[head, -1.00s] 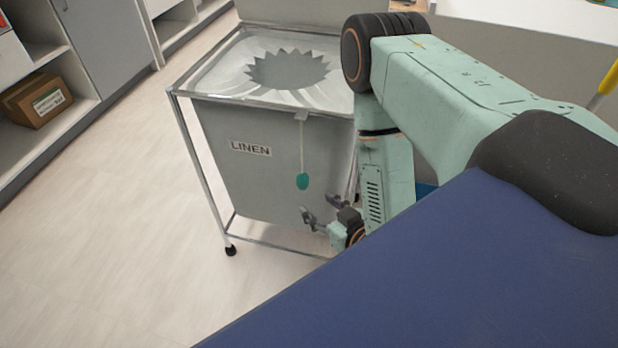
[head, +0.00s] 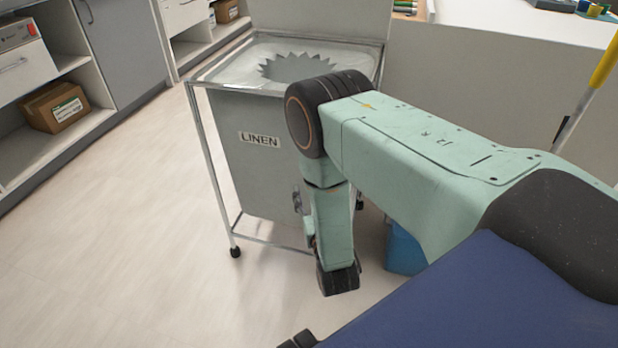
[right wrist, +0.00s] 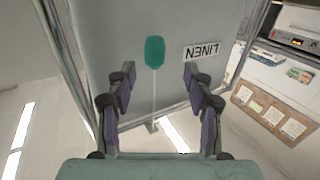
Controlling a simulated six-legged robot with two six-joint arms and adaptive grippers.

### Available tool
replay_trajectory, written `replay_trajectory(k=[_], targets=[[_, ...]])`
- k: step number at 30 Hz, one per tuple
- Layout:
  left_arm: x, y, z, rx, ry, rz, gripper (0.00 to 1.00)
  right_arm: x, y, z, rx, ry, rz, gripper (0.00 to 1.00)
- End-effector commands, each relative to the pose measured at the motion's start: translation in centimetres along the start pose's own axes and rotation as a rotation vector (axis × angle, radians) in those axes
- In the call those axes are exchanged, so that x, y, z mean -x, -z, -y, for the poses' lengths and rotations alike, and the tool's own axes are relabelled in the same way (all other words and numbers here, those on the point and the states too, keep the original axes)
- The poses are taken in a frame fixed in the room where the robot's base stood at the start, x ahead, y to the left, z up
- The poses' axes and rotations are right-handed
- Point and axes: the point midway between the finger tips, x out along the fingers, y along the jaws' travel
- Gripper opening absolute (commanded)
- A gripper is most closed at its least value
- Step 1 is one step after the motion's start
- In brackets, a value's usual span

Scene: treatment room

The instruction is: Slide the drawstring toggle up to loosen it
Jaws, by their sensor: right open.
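The teal toggle (right wrist: 154,52) is on a pale cord (right wrist: 154,100) against the grey linen bag (head: 245,170). The right wrist view is upside down, so the cord runs from the toggle down the picture to the hamper's rim. My right gripper (right wrist: 160,82) is open, its purple-grey fingers spread either side of the cord. The toggle lies just beyond the fingertips, between their lines and untouched. In the head view my right arm hides the toggle, the cord and most of the gripper. My left gripper is not in view.
The bag hangs in a metal frame (head: 202,130) on castors. A blue bin (head: 403,250) stands behind my right arm. A cardboard box (head: 54,106) sits on a shelf at the left. A yellow-handled pole (head: 603,65) leans at the right. The floor at the left is clear.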

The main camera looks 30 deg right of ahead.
Motion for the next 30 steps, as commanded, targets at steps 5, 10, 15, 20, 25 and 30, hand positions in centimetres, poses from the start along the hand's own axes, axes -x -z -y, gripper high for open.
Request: replay_trajectory(k=[5, 10, 15, 20, 25, 30], targets=[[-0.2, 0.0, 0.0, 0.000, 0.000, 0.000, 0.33, -1.2, 0.2, -0.7, -0.043, -0.028, -0.011, 0.52], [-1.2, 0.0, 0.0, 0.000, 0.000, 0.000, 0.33, -3.8, 0.1, -0.8, -0.043, -0.028, -0.013, 0.52], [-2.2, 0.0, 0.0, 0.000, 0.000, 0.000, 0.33, -6.5, 0.1, -0.9, -0.042, -0.027, -0.012, 0.52], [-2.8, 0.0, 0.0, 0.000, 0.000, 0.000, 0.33, -8.0, 0.2, -1.0, -0.041, -0.027, -0.010, 0.52], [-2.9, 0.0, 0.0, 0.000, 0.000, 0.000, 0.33, -8.4, 0.2, -0.9, -0.040, -0.025, -0.009, 0.52], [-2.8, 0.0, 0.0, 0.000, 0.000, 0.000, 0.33, -8.3, 0.3, -0.9, -0.040, -0.025, -0.008, 0.52]])
